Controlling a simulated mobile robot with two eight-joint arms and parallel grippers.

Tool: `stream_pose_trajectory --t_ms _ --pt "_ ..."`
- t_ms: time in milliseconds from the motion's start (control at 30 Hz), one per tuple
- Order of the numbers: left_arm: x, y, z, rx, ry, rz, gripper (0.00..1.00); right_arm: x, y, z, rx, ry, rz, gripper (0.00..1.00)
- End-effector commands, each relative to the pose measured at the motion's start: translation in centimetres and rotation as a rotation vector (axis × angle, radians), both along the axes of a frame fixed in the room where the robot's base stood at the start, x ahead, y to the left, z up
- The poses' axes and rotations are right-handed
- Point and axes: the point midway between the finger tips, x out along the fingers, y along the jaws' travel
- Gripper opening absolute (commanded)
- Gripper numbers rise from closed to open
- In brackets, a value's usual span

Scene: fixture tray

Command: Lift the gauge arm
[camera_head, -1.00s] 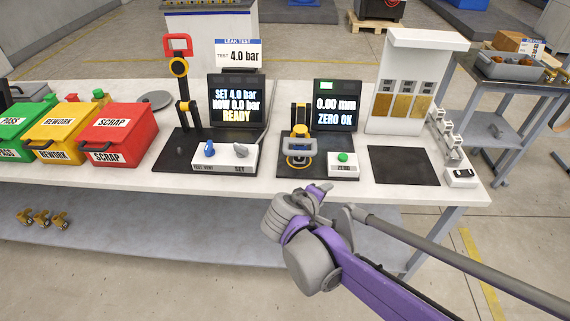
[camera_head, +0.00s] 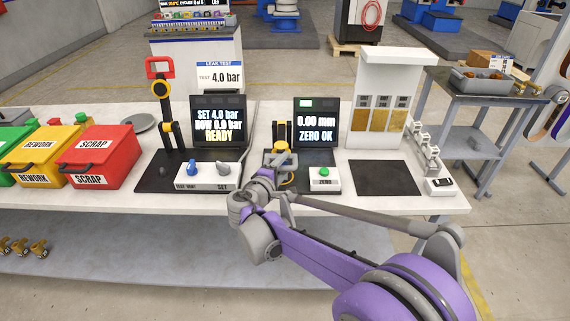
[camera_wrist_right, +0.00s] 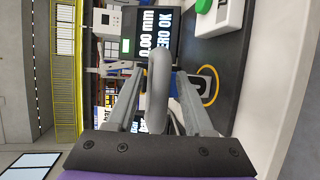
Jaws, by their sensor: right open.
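The gauge (camera_head: 282,135), black with yellow parts, stands on a dark base in front of its screen, which reads 0.00 mm and ZERO OK. Its lower part is partly hidden behind my right gripper (camera_head: 268,178). In the right wrist view my right gripper (camera_wrist_right: 159,76) is open, its two fingers on either side of a grey rounded bar (camera_wrist_right: 159,90). The bar may be part of the gauge arm; I cannot tell whether the fingers touch it. A yellow-orange ring (camera_wrist_right: 209,86) shows beyond the right finger. My left gripper is out of view.
A white box with a green ZERO button (camera_head: 324,178) stands right of the gauge. A leak-test stand with a red clamp handle (camera_head: 160,68) is to the left. Red, yellow and green bins stand further left. A dark mat (camera_head: 386,178) lies bare to the right.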

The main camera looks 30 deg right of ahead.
Motion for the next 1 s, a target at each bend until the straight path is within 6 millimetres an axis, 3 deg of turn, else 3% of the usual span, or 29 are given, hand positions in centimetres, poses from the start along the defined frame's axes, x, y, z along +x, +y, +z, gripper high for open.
stream_pose_trajectory --t_ms 433,733,1000 --pt "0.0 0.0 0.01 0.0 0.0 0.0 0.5 0.75 -1.09 -0.28 0.001 0.0 0.0 0.52" --pt "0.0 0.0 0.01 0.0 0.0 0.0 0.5 0.72 -1.06 -0.35 0.004 0.0 0.0 0.0" --pt "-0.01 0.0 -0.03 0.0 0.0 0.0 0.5 0.64 -1.0 -0.54 0.007 0.0 0.0 0.0"
